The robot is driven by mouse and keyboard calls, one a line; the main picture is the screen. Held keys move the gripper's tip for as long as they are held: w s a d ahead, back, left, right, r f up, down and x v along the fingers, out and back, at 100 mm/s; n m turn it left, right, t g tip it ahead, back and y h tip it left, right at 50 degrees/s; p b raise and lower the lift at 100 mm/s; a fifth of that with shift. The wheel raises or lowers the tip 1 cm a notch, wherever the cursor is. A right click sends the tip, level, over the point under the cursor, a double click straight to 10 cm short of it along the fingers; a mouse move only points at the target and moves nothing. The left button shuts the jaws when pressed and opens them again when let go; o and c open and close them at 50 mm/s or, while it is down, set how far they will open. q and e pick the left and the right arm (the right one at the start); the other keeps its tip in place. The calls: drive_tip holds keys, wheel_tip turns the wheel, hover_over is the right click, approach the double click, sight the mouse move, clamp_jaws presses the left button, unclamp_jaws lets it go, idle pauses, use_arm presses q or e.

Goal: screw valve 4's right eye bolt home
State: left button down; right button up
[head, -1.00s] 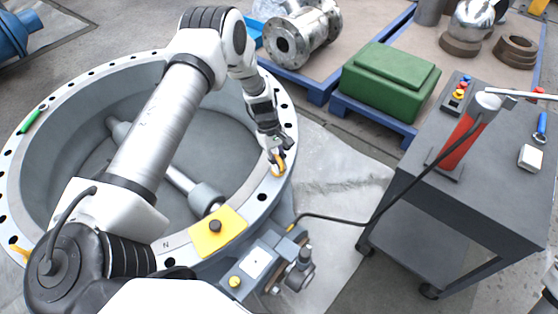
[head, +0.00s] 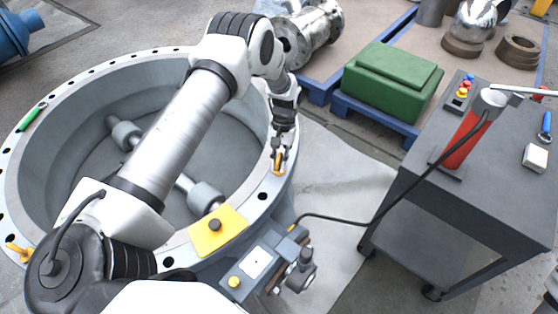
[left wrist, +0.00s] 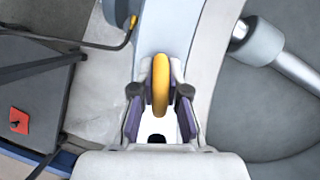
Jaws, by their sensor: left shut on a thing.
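Valve 4 is the large grey ring-shaped valve body (head: 180,247) with a flange full of bolt holes. The right eye bolt (head: 278,168) is a yellow-orange ring at the flange's right side. My left gripper (head: 278,155) comes down on it from above and is shut on its ring. In the left wrist view the yellow eye bolt (left wrist: 160,85) stands edge-on between the two fingers (left wrist: 160,110). Its shank and the depth of its thread are hidden. A second yellow eye bolt (head: 18,250) sits at the flange's left. My right gripper is not in view.
A yellow plate (head: 217,232) lies on the front flange, and a green marker-like item (head: 34,116) on the left flange. A grey actuator unit (head: 255,265) sits at the front. A dark cart (head: 480,180) with a red cylinder (head: 465,140) stands right, its black hose reaching the valve.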

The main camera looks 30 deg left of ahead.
use_arm(q)
drive_tip(key=shift+m, duration=0.5)
drive_tip(key=c, duration=1.2)
unclamp_jaws()
drive_tip(key=v, duration=1.2)
drive_tip(key=shift+d, duration=0.2)
